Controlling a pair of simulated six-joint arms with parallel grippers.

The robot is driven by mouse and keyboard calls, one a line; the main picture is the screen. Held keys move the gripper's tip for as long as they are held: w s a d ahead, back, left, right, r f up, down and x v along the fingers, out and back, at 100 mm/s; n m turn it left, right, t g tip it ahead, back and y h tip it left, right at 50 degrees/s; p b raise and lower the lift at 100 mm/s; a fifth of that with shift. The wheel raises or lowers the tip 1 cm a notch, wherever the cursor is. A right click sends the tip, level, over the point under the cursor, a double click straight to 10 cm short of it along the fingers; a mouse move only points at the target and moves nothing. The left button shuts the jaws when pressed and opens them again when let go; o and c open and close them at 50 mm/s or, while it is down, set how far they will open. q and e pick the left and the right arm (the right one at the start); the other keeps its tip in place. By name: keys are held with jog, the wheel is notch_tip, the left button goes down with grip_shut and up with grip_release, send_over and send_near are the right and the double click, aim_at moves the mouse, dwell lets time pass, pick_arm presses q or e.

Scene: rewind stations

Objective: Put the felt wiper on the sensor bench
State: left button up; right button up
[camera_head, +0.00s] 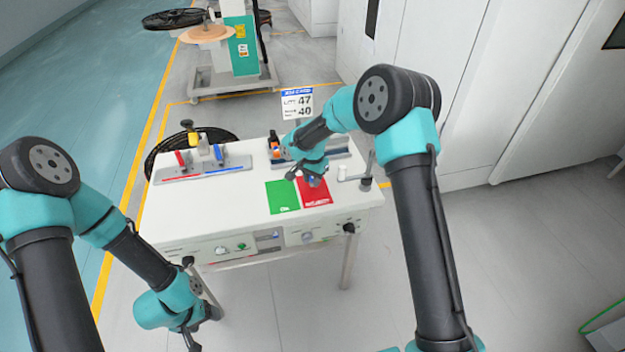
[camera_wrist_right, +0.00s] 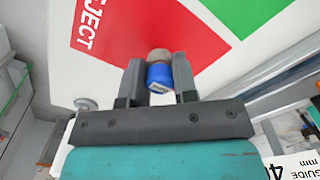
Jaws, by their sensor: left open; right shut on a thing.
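A small piece with a blue body and a brownish-grey end, apparently the felt wiper (camera_wrist_right: 159,73), sits between the fingers of my right gripper (camera_wrist_right: 158,82) in the right wrist view. In the head view my right gripper (camera_head: 304,178) is over the white bench (camera_head: 235,203), apparently the sensor bench, near the red reject patch (camera_head: 316,194). The wiper's brownish end points away from my gripper; whether it touches the bench I cannot tell. My left gripper (camera_head: 190,338) is open and low, in front of and below the bench's front edge.
A green patch (camera_head: 282,198) lies beside the red one. Fixtures with red and blue handles (camera_head: 203,163) stand at the bench's left back. A number sign (camera_head: 298,103) rises behind.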

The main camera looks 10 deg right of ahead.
jog(key=shift+f, duration=0.3)
jog(key=shift+f, duration=0.2)
jog(key=o, duration=1)
jog(key=shift+c, duration=0.2)
jog(key=shift+r, duration=0.15)
notch_tip(320, 180, up, 12)
